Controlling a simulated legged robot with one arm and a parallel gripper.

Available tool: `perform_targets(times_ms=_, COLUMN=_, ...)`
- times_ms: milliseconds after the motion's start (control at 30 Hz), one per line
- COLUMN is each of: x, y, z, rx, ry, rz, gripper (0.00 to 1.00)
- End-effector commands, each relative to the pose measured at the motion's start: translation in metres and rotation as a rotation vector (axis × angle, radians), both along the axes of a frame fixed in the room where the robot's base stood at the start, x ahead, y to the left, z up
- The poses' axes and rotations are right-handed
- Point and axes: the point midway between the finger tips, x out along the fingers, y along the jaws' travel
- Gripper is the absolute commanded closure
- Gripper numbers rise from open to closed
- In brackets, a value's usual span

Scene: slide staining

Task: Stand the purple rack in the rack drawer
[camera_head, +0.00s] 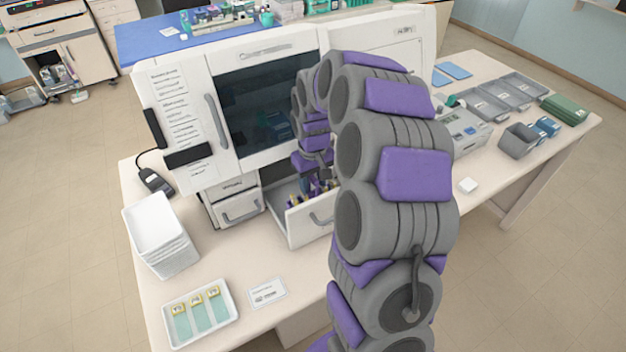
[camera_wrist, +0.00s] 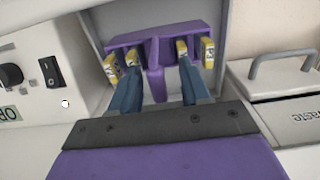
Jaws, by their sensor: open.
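The purple rack (camera_wrist: 153,50) is inside the open rack drawer (camera_wrist: 215,14), with yellow-labelled slides (camera_wrist: 112,68) on both sides of its central upright. In the wrist view my gripper (camera_wrist: 158,62) is open, its two blue fingers on either side of that upright, with a gap visible on each side. In the head view the drawer (camera_head: 306,224) is pulled out at the front of the white machine, and the rack (camera_head: 322,187) shows in it as purple and yellow bits. My arm partly covers the drawer. The rack's base is hidden.
The white machine (camera_head: 265,50) rises behind the drawer. A closed drawer with a handle (camera_head: 240,208) is to its left. Stacked white trays (camera_head: 160,235), a slide tray (camera_head: 200,313) and a card (camera_head: 267,293) lie on the bench. Bench front is partly clear.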

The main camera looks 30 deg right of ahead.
Motion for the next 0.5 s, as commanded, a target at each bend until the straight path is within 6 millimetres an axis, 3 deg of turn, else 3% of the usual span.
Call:
perform_targets(times_ms=267, x=0.000, y=0.000, z=0.008, rx=0.000, ry=-0.001, rz=0.000, gripper=0.53)
perform_targets(times_ms=500, x=0.001, y=0.000, z=0.052, rx=-0.002, ry=-0.005, rz=0.000, gripper=0.53)
